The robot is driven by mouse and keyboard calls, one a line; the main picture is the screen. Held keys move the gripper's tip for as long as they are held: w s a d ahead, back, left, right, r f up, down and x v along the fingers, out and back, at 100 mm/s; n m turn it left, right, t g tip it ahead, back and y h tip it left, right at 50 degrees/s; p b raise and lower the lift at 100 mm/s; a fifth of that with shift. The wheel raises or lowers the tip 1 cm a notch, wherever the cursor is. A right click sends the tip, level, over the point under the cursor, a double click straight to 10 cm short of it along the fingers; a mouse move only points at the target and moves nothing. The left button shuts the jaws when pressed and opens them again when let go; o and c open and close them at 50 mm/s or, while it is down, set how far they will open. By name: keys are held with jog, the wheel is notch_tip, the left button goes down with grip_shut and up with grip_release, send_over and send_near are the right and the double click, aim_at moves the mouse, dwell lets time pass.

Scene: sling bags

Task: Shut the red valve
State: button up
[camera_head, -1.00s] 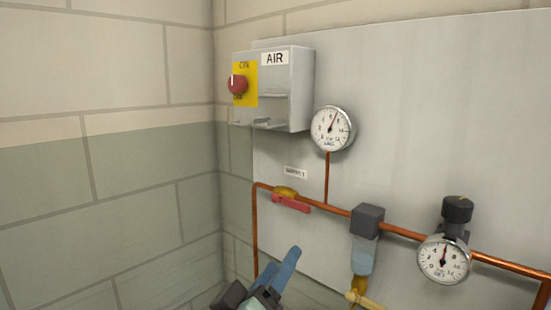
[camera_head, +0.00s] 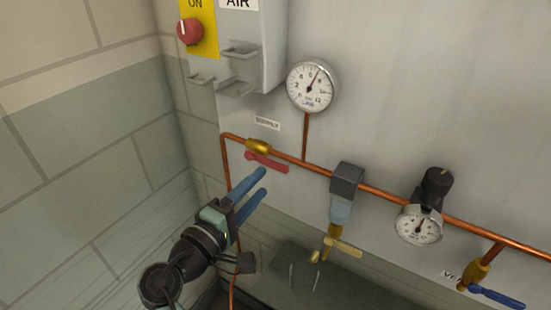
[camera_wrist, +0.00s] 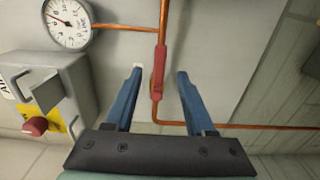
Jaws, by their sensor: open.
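The red valve handle (camera_head: 266,162) lies along the copper pipe below the SUPPLY label, attached at a brass valve body (camera_head: 258,145). My gripper (camera_head: 256,184) is open, with two blue fingers just below and in front of the handle in the head view. In the wrist view, the red handle (camera_wrist: 161,63) shows between and beyond the open fingertips of my gripper (camera_wrist: 160,72), running in line with the pipe. The fingers appear apart from the handle; the exact gap in depth is hard to tell.
A grey AIR box (camera_head: 235,55) with a red knob (camera_head: 190,31) is above. A gauge (camera_head: 312,86), a filter (camera_head: 343,195), a regulator gauge (camera_head: 419,226) and a blue-handled valve (camera_head: 495,296) are along the pipe to the right. A wall (camera_head: 80,150) is at left.

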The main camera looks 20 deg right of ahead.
aim_at(275, 168)
jog(key=p+x, duration=0.1)
jog(key=x, duration=0.6)
jog(key=shift+w+d, duration=0.25)
jog(key=shift+w, duration=0.05)
jog(key=shift+c, duration=0.3)
grip_shut()
dwell(0.8)
